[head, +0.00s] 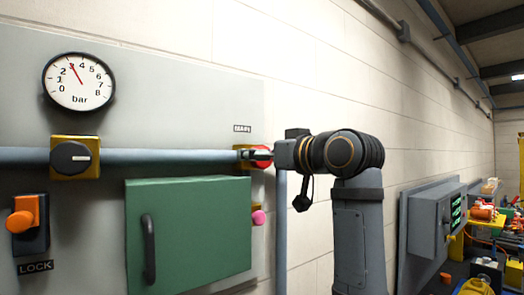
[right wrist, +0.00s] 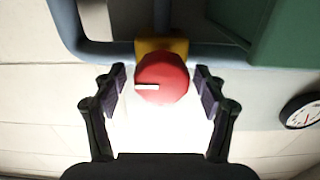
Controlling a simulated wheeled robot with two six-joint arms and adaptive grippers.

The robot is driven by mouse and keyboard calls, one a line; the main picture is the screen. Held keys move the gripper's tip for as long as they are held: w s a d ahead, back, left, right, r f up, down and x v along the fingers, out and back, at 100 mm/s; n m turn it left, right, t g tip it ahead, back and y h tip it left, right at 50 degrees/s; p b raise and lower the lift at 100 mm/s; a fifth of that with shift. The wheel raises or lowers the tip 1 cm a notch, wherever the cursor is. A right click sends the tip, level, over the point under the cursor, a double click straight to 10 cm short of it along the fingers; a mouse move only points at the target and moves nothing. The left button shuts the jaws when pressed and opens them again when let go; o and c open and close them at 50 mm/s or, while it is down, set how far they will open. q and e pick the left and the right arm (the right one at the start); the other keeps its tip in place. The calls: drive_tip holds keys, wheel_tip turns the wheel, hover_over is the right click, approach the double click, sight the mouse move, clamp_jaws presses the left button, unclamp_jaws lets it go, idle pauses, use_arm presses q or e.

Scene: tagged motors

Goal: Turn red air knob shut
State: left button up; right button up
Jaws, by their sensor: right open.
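The red air knob (right wrist: 161,80) sits on a yellow mount (right wrist: 176,46) in the right wrist view, its white mark lying level on the left half of its face. My right gripper (right wrist: 158,77) is open, with one finger on each side of the knob and a visible gap to both. In the head view the red knob (head: 262,157) shows at the right end of the grey pipe, under a small label, partly covered by my right gripper (head: 268,155). My left gripper is not in view.
A gauge (head: 78,81) reads near 3 bar. A black knob on a yellow mount (head: 73,157), an orange lock (head: 26,215), a green cabinet door (head: 187,235) and a pink button (head: 259,217) are on the panel. A vertical pipe (head: 281,230) runs below the red knob.

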drive_tip(key=c, duration=1.1)
drive_tip(key=shift+c, duration=0.2)
drive_tip(key=n+b, duration=0.3)
drive_tip(key=shift+s+a+f, duration=0.1)
drive_tip(key=shift+f, duration=0.1)
drive_tip(key=n+b, duration=0.2)
drive_tip(key=n, duration=0.3)
drive_tip(key=shift+b, duration=0.35)
drive_tip(key=n+b, duration=0.2)
drive_tip(key=n, duration=0.2)
drive_tip(key=shift+a+n, duration=0.15)
drive_tip(key=shift+n, duration=0.15)
drive_tip(key=n+b, duration=0.1)
drive_tip(key=n, duration=0.4)
drive_tip(key=shift+f+b, duration=0.1)
drive_tip(key=shift+b, duration=0.2)
drive_tip(key=shift+n, duration=0.3)
